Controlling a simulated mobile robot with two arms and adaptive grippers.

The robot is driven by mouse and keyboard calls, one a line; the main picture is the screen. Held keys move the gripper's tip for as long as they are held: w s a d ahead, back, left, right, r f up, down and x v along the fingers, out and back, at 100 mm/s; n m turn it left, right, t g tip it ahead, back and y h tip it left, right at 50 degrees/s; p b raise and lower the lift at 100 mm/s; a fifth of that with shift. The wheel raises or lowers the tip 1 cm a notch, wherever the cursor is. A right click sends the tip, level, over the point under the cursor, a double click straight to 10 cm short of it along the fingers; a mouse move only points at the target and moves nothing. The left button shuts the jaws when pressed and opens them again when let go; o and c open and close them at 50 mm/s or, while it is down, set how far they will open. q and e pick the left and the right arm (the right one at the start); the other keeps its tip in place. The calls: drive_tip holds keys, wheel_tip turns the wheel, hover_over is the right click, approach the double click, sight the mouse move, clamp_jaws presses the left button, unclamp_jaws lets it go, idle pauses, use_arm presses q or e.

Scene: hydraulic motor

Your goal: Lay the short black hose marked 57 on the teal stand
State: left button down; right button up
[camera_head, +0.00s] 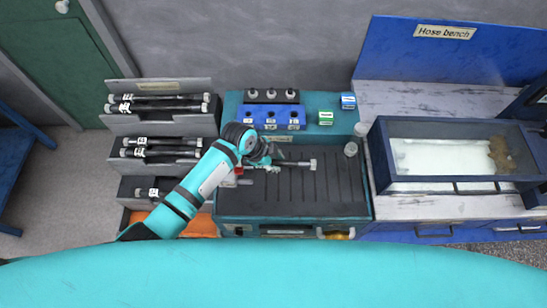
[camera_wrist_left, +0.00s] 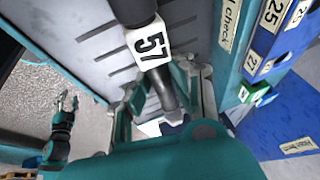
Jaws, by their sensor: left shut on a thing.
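The short black hose (camera_head: 297,163) has metal ends and lies crosswise over the grooved black top of the teal stand (camera_head: 222,205). In the left wrist view, the hose (camera_wrist_left: 166,88) has a white tag reading 57. My left gripper (camera_head: 262,163) is shut on the hose toward its left part; the fingers (camera_wrist_left: 165,100) also show around it in the wrist view. I cannot tell whether the hose touches the stand's top. My right gripper (camera_wrist_left: 68,101) shows small in the left wrist view, with its fingers apart and empty, away from the stand.
A blue block (camera_head: 270,117) with numbered places stands at the stand's back, beside small green (camera_head: 326,118) and blue (camera_head: 348,101) boxes. Grey racks (camera_head: 163,124) with more black hoses stand left. A hose bench with a glass-walled tray (camera_head: 440,188) stands right.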

use_arm(q)
drive_tip(key=b, duration=0.4)
hover_over(278, 175)
drive_tip(key=a, duration=0.1)
wheel_tip(278, 175, down, 5)
drive_tip(key=shift+s+a+r, duration=0.15)
drive_tip(key=shift+f+b, duration=0.5)
drive_tip(key=shift+f, duration=0.3)
drive_tip(key=shift+f+b, duration=0.3)
drive_tip(key=shift+f, duration=0.4)
drive_tip(key=c, duration=1.1)
unclamp_jaws()
drive_tip(key=shift+s, duration=0.1)
